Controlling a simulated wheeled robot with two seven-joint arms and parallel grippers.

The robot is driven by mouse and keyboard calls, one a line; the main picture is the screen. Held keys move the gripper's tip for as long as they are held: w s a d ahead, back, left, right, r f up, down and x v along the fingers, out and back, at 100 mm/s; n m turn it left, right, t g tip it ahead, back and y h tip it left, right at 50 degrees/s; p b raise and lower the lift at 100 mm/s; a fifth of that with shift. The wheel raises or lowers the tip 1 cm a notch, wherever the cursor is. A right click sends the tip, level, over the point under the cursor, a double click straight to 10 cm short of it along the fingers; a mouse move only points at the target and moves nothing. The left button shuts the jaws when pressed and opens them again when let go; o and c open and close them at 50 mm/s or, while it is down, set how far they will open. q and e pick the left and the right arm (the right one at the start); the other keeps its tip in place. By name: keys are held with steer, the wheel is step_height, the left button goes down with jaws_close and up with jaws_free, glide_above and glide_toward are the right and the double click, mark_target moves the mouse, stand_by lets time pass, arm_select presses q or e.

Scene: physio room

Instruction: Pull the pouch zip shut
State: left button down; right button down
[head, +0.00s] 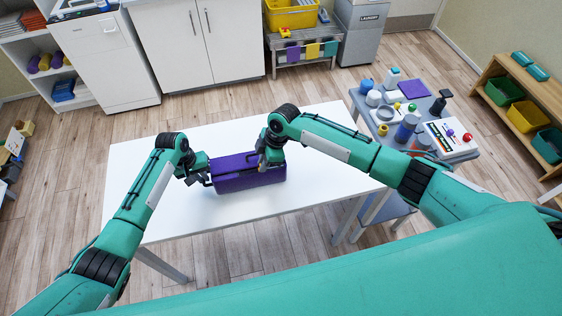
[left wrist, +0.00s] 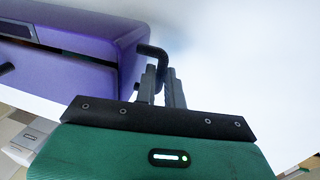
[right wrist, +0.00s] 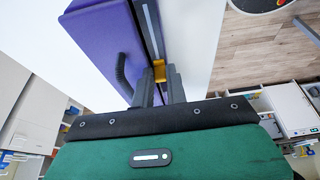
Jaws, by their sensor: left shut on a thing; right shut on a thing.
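The purple pouch (head: 250,182) lies on the white table (head: 320,165) in the head view. My left gripper (head: 203,181) is at its left end. In the left wrist view its fingers (left wrist: 166,75) are shut on a black loop (left wrist: 150,50) at the end of the pouch (left wrist: 85,65). My right gripper (head: 263,160) is over the pouch's top near its right end. In the right wrist view its fingers (right wrist: 158,82) are shut on a yellow zip pull (right wrist: 159,71) on the zip track (right wrist: 149,28). How far the zip is open is hard to tell.
A side table (head: 428,112) with bottles, jars and a white box (head: 455,138) stands to the right, near my right arm. The white table is otherwise bare around the pouch. White cabinets (head: 200,45) and a bench with a yellow crate (head: 291,14) stand behind.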

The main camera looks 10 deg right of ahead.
arm_select(q)
steer(key=shift+s+f, duration=0.1)
steer(key=shift+f, duration=0.05)
arm_select(e)
steer(key=shift+a, duration=3.1)
steer(key=c, duration=1.4)
jaws_free()
steer(key=shift+a, duration=0.1)
steer(key=shift+o, duration=0.2)
step_height(320, 180, up, 8)
arm_select(q)
steer(key=c, duration=1.5)
jaws_free()
steer(key=shift+c, duration=0.2)
